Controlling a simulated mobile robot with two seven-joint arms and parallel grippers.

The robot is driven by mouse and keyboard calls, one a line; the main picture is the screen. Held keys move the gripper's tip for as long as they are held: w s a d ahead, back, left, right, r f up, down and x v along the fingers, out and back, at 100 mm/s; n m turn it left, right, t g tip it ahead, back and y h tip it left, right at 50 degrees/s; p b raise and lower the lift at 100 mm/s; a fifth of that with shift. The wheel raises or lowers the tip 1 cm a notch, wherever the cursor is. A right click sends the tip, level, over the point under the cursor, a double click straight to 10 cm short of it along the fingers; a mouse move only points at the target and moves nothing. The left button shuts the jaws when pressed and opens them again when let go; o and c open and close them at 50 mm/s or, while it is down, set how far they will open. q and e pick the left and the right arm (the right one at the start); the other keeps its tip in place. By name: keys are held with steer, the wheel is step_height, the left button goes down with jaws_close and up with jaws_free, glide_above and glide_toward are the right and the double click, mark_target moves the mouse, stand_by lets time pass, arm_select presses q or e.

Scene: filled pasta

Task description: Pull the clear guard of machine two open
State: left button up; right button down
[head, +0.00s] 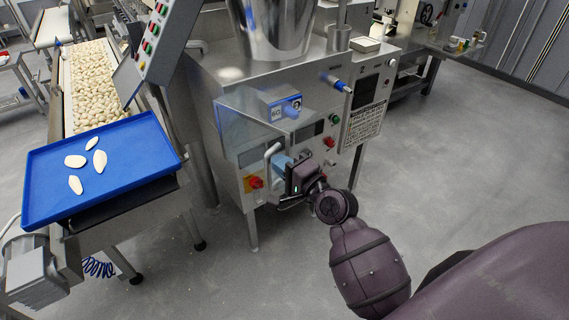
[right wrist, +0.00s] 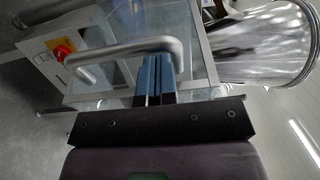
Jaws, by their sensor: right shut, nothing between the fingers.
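The clear guard (head: 232,128) is a see-through panel on the front of the steel machine, left of its controls. Its grey bar handle (head: 268,154) stands out from it; the handle also shows in the right wrist view (right wrist: 110,56), crossing in front of the clear panel (right wrist: 195,32). My right gripper (head: 278,164) is at the handle's right side in the head view. In the right wrist view its blue fingers (right wrist: 156,66) are together, with their tips close by the handle's bend. Nothing shows between them. I cannot tell whether they touch the handle. My left gripper is out of view.
A red knob (head: 254,183) on a yellow plate sits low on the machine. A blue-fronted box (head: 283,107) and several buttons are above my gripper. A blue tray (head: 130,150) with pale pieces stands at the left. The grey floor (head: 470,150) at right is clear.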

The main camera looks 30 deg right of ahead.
arm_select(q)
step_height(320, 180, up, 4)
steer(key=p, duration=0.4)
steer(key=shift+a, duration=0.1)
arm_select(e)
steer(key=w+a, duration=0.3)
steer(key=a, duration=0.8)
steer(key=shift+w+a, duration=0.3)
steer(key=shift+w, duration=0.1)
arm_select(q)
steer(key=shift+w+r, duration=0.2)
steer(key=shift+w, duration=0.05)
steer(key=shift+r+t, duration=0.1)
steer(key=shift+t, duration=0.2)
arm_select(e)
steer(key=shift+s, duration=0.1)
